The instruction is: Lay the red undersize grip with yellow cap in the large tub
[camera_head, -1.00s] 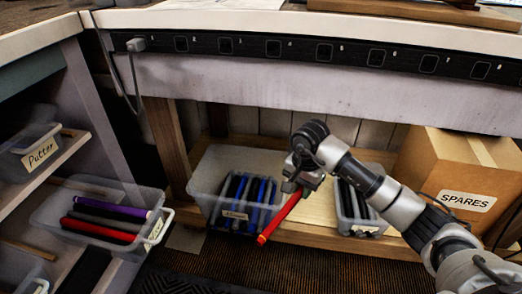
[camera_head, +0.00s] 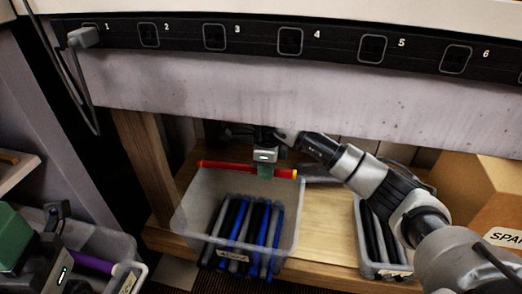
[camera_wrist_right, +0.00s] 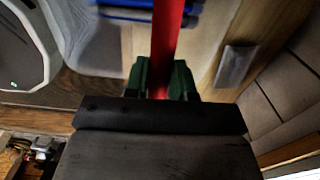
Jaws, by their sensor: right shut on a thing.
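The red grip (camera_head: 228,166) lies nearly level, its yellow cap (camera_head: 295,174) at its right end. My right gripper (camera_head: 265,172) is shut on it near the cap end and holds it over the back part of the large translucent tub (camera_head: 192,210). Whether it touches the rim is unclear. In the right wrist view the red grip (camera_wrist_right: 168,45) runs up from between the green fingers (camera_wrist_right: 166,80). The tub holds several black and blue grips (camera_head: 245,230). My left gripper (camera_head: 38,245) is partly in view at the lower left, its jaws unclear.
A smaller tub of dark grips (camera_head: 362,245) stands to the right, beside a cardboard box (camera_head: 480,190). Another tub (camera_head: 122,250) with a purple grip (camera_head: 92,263) is at the lower left. The bench front (camera_head: 230,95) hangs above. Bare wooden shelf (camera_head: 325,220) lies between the tubs.

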